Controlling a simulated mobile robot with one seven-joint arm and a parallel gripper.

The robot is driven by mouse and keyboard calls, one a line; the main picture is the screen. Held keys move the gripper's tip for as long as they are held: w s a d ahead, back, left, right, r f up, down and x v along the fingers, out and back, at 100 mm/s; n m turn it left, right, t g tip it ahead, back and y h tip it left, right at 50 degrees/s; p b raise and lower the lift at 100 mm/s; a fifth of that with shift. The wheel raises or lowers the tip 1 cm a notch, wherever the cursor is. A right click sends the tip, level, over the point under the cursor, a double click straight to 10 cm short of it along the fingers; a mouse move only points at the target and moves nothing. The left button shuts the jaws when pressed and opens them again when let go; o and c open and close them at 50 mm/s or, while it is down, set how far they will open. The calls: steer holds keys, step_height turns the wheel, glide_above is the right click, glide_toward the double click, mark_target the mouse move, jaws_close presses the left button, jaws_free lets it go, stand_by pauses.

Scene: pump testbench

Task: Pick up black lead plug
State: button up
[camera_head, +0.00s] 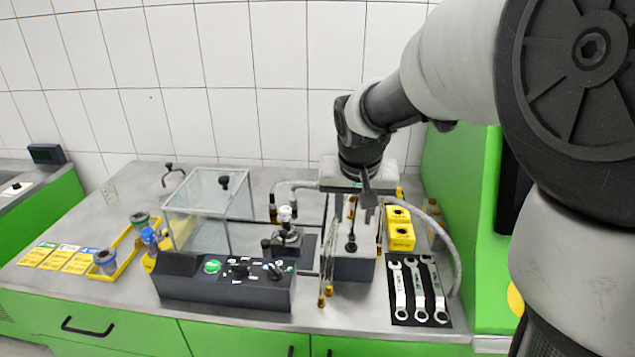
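My gripper (353,214) points down over the grey box (353,270) at the bench's middle right. Its two dark fingers look spread apart, with nothing clearly held between them. A small upright black piece with a round base (351,244) stands on the box just below the fingers, apart from them. It may be the black lead plug, but it is too small to tell. Thin leads hang beside the box, with brass-coloured ends (322,301) low on its left side. The gripper partly hides the back of the box.
A control panel (225,283) and clear-walled case (210,205) stand left of a small pump-like fixture (287,238). Yellow blocks (400,236), a thick grey hose (447,235) and several wrenches (419,290) lie close right. A green cabinet (465,215) bounds the right side.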

glide_above(352, 237)
steer(key=s, duration=0.3)
steer(key=f, duration=0.6)
steer(key=shift+a+f, duration=0.1)
steer(key=shift+a, duration=0.25)
steer(key=shift+w+x, duration=0.2)
steer(key=shift+x, duration=1.1)
steer(key=shift+w+x, duration=0.15)
steer(key=shift+x, duration=1.15)
steer(key=shift+d, duration=0.15)
jaws_close()
